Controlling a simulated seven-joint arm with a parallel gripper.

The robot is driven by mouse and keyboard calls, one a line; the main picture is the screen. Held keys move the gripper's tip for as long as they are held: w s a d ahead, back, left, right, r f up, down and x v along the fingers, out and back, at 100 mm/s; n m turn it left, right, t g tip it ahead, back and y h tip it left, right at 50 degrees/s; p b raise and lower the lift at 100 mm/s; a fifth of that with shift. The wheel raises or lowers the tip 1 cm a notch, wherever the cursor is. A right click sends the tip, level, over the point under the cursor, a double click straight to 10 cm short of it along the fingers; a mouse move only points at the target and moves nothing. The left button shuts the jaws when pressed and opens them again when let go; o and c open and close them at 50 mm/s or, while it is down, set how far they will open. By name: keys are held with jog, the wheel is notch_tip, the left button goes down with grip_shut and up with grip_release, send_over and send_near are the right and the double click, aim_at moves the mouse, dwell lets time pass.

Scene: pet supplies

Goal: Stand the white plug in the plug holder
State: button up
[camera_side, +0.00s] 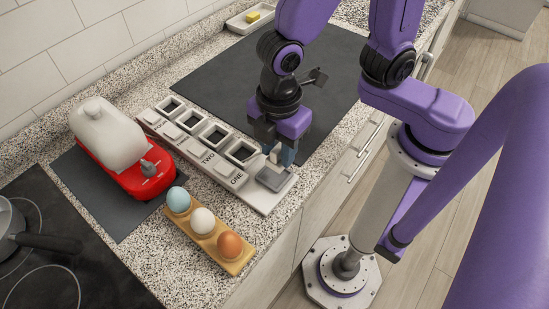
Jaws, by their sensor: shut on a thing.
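The plug holder (262,201) is a long pale rack on the speckled counter, with a row of square openings and raised labels; ONE and TWO are readable. My gripper (276,152) points down over the rack's right end, beside the opening near ONE and above a grey square pad (272,179). It is shut on a small white piece, which I take to be the white plug (274,157). Only a little of the plug shows between the fingers. Whether its lower end touches the rack is too small to tell.
A red appliance with a white top (110,140) stands at left on a dark mat (75,172). A wooden egg tray (236,266) with three eggs is in front. A dark mat (215,82) lies behind the rack. A pan (10,225) sits on the hob at lower left.

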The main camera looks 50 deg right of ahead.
aim_at(274, 162)
jog(key=shift+w+a+f, duration=0.2)
jog(key=shift+f, duration=1.75)
jog(key=shift+f, duration=0.15)
jog(key=o, duration=1)
jog(key=shift+o, duration=0.2)
